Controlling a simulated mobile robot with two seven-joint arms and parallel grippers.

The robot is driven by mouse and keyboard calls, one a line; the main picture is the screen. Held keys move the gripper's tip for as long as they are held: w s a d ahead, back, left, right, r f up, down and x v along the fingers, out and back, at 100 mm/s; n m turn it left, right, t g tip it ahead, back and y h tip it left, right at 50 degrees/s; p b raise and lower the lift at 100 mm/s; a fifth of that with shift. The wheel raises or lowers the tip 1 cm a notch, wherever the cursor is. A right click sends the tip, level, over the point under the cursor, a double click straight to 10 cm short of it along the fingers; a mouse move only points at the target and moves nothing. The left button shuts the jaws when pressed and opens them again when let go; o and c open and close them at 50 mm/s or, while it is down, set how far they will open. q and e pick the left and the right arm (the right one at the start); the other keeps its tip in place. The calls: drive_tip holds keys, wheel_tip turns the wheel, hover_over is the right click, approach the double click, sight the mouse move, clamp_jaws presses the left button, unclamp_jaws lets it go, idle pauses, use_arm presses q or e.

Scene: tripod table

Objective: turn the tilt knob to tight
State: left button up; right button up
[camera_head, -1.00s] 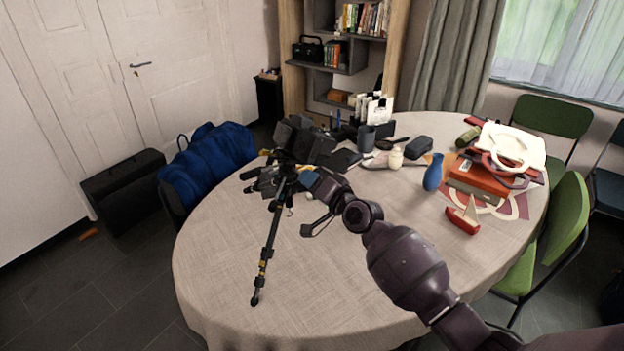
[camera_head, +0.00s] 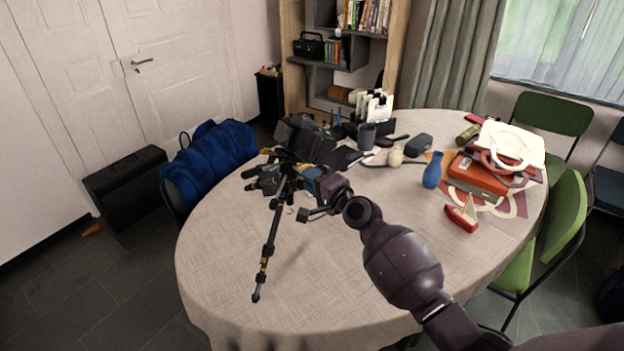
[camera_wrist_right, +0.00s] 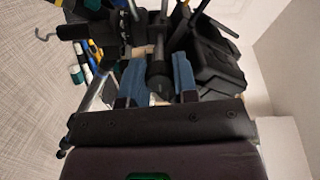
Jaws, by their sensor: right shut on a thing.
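The black tripod (camera_head: 270,240) stands on the round table, one leg with yellow bands reaching toward the near edge. Its dark head is crowded against black gear behind it in the head view. My right gripper (camera_head: 313,180) reaches to the tripod head from the right. In the right wrist view, the blue-padded fingers of the right gripper (camera_wrist_right: 158,82) are shut on a black cylindrical grip, which I take to be the tilt knob (camera_wrist_right: 157,68). Any mark for tight or loose is not readable. My left gripper is not in view.
A black camera-like box (camera_wrist_right: 212,62) sits close beside the fingers. The near part of the tablecloth (camera_head: 335,285) is clear.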

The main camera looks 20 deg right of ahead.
drive_tip(key=o, duration=0.6)
drive_tip(key=shift+o, duration=0.2)
drive_tip(key=v, duration=1.1)
drive_tip(key=shift+w, duration=0.1)
drive_tip(key=s+d+f+n+g+h, duration=0.1)
drive_tip(key=s+f+n+g+h, duration=0.1)
drive_tip(key=s+f+n, duration=0.4)
drive_tip(key=s+d+f+n+g+h, duration=0.1)
drive_tip(key=s+f+n+g+h, duration=0.2)
drive_tip(key=s+f, duration=1.1)
drive_tip(key=s+n+h, duration=0.2)
drive_tip(key=s+n, duration=0.1)
drive_tip(key=s, duration=0.3)
drive_tip(key=shift+s+d+n, duration=0.25)
drive_tip(key=shift+d+n, duration=0.1)
drive_tip(key=shift+n, duration=0.05)
